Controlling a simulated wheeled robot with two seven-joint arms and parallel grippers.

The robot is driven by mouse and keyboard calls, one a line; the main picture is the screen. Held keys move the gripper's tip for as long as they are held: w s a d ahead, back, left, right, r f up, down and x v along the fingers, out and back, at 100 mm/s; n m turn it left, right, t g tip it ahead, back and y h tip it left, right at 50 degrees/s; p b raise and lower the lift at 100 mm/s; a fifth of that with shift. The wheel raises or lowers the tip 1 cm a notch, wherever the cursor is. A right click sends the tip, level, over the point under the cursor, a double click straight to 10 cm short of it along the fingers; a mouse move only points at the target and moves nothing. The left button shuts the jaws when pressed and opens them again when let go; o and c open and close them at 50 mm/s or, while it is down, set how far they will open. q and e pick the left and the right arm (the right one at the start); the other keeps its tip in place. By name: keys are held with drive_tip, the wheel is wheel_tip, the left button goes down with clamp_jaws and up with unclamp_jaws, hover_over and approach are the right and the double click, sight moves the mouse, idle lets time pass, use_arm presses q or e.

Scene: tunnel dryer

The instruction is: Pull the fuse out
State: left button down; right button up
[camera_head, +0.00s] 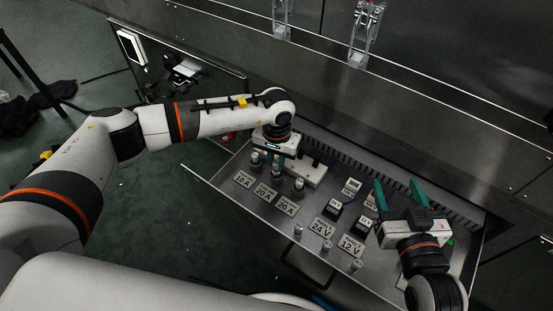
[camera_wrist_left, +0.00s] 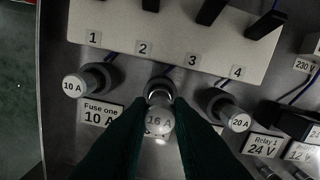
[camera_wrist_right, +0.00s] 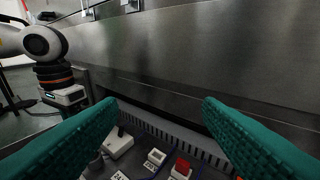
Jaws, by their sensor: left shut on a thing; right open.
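My right gripper (camera_head: 398,190) is open and empty above the drawer's right part.
A white block numbered 1 to 4 (camera_wrist_left: 185,40) lies behind the fuses. Relays (camera_head: 332,208) and label plates (camera_head: 322,228) fill the drawer's middle. The metal drawer (camera_head: 225,204) stands open below a steel cabinet wall (camera_head: 300,75). Its front handle (camera_head: 300,279) faces me.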

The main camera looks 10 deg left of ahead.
sight(276, 162)
use_arm(q)
drive_tip(key=shift+r+p, duration=0.3)
drive_tip(key=shift+r, duration=0.35)
use_arm(e)
drive_tip(key=shift+s+d+f+g+h, duration=0.15)
drive_tip(key=shift+s+f+g, duration=0.1)
drive_tip(key=shift+f+g, duration=0.35)
drive_tip(key=shift+s+d+f+g+h, duration=0.15)
drive_tip(key=shift+s+f+g, duration=0.2)
drive_tip(key=shift+f, duration=0.3)
use_arm(q)
drive_tip(key=shift+r, duration=0.1)
use_arm(e)
drive_tip(key=shift+w, duration=0.1)
use_arm(q)
drive_tip(key=shift+r, duration=0.15)
drive_tip(key=shift+r+p, duration=0.55)
drive_tip(key=shift+r, duration=0.3)
drive_tip(key=shift+r+p, duration=0.3)
drive_tip(key=shift+r, duration=0.45)
use_arm(e)
drive_tip(key=s+d+f+g+h, duration=0.1)
drive_tip(key=s+d+f+g, duration=0.1)
drive_tip(key=s+f+g, duration=0.2)
drive_tip(key=shift+s+f+g, duration=0.3)
drive_tip(key=shift+f+g, duration=0.05)
drive_tip(key=shift+f, duration=0.15)
